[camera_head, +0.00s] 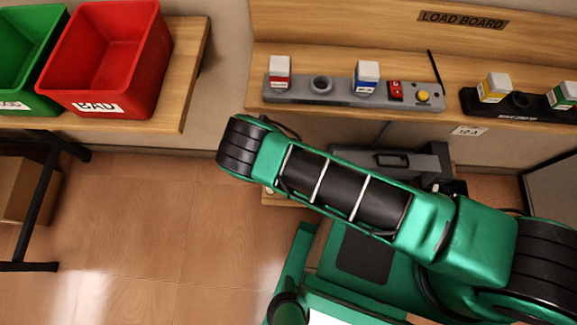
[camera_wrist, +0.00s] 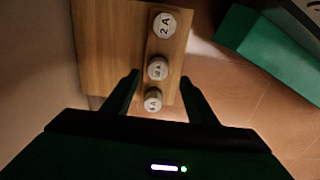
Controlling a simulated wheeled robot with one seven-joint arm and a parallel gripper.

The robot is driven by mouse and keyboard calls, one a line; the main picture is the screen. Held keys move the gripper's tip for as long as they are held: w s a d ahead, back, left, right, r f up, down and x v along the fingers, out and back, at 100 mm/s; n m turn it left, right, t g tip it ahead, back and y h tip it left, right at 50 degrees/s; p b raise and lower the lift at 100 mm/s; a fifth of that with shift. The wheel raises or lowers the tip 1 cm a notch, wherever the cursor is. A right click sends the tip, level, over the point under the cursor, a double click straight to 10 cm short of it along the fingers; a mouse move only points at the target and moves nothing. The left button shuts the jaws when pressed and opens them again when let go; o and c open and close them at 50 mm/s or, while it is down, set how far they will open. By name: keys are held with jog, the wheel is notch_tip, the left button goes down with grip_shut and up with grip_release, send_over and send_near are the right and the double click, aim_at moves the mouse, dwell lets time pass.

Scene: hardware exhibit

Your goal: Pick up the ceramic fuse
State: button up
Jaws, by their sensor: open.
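Three round white ceramic fuses stand in a row on a wooden ledge in the wrist view: one marked 2A (camera_wrist: 165,25) at the top, a middle one (camera_wrist: 157,68) with a hard-to-read mark, and a small one (camera_wrist: 153,99) nearest me, its mark also unclear. My gripper (camera_wrist: 159,77) is open and empty, its fingers to the left and right of the row. The middle and nearest fuses appear between the fingers; I cannot tell how far below the fingertips they are. In the head view my arm hides the gripper and the fuses.
The load board (camera_head: 365,30) bears a grey base (camera_head: 340,94) and a black base (camera_head: 518,108) with coloured-band blocks. A "10 A"-like tag (camera_head: 468,131) hangs below. A red "BAD" bin (camera_head: 105,62) and a green bin (camera_head: 22,65) stand left. Tiled floor lies open between.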

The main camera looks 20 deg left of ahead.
jog(key=shift+w+a+f, duration=0.1)
jog(key=shift+w+f, duration=0.05)
jog(key=shift+f, duration=2.4)
jog(key=c, duration=1.1)
